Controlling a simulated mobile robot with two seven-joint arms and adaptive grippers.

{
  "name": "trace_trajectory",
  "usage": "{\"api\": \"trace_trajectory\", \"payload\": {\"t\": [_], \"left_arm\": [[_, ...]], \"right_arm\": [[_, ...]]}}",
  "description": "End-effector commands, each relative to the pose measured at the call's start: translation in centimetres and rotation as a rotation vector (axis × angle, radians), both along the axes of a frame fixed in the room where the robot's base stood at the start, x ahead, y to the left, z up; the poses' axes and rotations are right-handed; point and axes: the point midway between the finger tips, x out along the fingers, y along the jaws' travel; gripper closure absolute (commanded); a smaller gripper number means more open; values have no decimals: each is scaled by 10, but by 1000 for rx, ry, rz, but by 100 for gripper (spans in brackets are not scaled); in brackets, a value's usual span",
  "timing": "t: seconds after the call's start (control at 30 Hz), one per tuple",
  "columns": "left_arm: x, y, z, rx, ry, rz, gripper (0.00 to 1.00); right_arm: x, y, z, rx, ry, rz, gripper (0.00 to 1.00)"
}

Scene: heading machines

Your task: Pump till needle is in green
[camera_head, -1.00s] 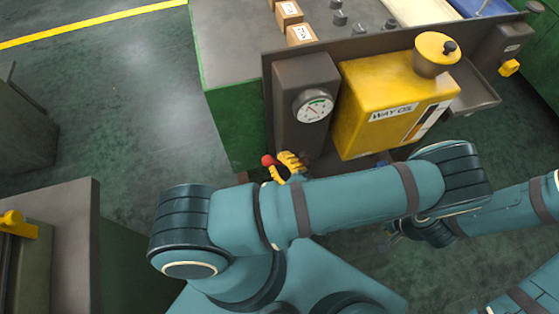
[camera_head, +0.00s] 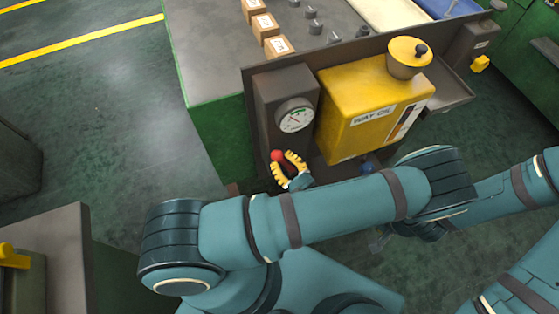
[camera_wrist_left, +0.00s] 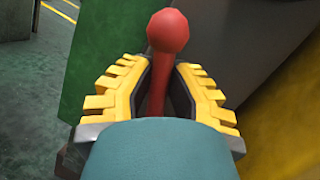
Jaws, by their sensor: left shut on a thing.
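The pump's red-knobbed lever (camera_head: 277,155) stands low at the front of the machine, below the gauge. My left gripper (camera_head: 289,165) is shut on the lever, with its yellow fingers on either side. The left wrist view shows the red lever (camera_wrist_left: 168,40) between the fingers (camera_wrist_left: 160,85), its round knob standing past them. The round white pressure gauge (camera_head: 296,115) sits on a dark grey housing; its needle is too small to read surely against the green.
A yellow way-oil tank (camera_head: 368,108) with a round cap stands right of the gauge. Small boxes (camera_head: 278,46) and grey knobs sit on the machine top. A grey cabinet (camera_head: 50,250) stands at lower left. The green floor left of the machine is clear.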

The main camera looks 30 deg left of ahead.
Motion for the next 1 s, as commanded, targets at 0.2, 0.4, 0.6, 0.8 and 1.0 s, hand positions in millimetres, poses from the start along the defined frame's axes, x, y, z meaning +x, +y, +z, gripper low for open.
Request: {"api": "trace_trajectory", "payload": {"t": [0.2,0.4,0.6,0.8,1.0], "left_arm": [[2,0,1,15,11,0,100],[2,0,1,13,11,0,100],[2,0,1,12,11,0,52],[1,-1,1,11,12,0,52],[-1,1,-1,-13,-14,1,52]], "right_arm": [[0,0,0,0,0,0,52],[0,0,0,0,0,0,52],[0,0,0,0,0,0,52],[0,0,0,0,0,0,52],[0,0,-1,0,0,0,52]]}}
